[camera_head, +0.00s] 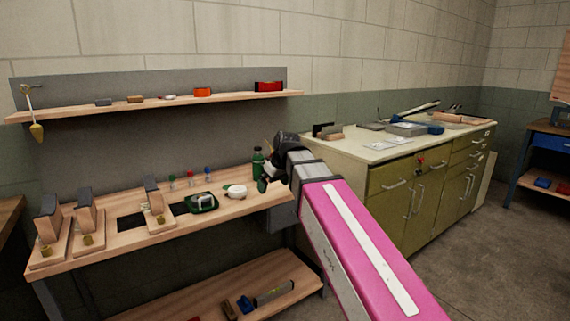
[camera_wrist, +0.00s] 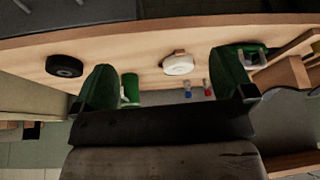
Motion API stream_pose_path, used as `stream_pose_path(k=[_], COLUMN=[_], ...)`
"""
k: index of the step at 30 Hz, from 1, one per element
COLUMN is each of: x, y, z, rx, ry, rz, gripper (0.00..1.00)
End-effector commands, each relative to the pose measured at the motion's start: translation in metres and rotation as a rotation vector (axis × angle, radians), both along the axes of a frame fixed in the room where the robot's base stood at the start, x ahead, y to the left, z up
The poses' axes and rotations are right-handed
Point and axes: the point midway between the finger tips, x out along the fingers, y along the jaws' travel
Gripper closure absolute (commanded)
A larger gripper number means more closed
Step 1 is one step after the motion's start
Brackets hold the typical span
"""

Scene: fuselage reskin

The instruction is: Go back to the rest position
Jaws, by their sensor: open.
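My gripper (camera_head: 266,178) is at the right end of the wooden workbench (camera_head: 110,255), at about bench-top height. It also shows in the wrist view (camera_wrist: 165,72), where its two green fingers are wide apart with nothing held between them. A green bottle (camera_head: 257,162) stands close behind my gripper; whether they touch I cannot tell. A white round item (camera_head: 236,190) lies on the bench just left of my gripper and appears beyond the fingers in the wrist view (camera_wrist: 178,63). My pink arm reaches in from the lower right.
Several wooden blocks on boards (camera_head: 87,225) stand on the bench's left, near a green device (camera_head: 202,202). A wall shelf (camera_head: 150,103) holds small items. A green cabinet (camera_head: 400,190) with a cluttered top stands right of my arm. The floor (camera_head: 490,260) at right is clear.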

Motion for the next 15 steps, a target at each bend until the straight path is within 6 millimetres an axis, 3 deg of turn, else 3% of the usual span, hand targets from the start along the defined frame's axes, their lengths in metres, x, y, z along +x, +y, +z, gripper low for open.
stream_pose_path(k=[8,15], x=[-0.002,-0.010], y=[-0.026,-0.065], z=[-0.040,-0.098], rx=[-0.016,-0.038], ry=[0.044,0.105], rz=[-0.079,-0.195], gripper=[0.00,0.00])
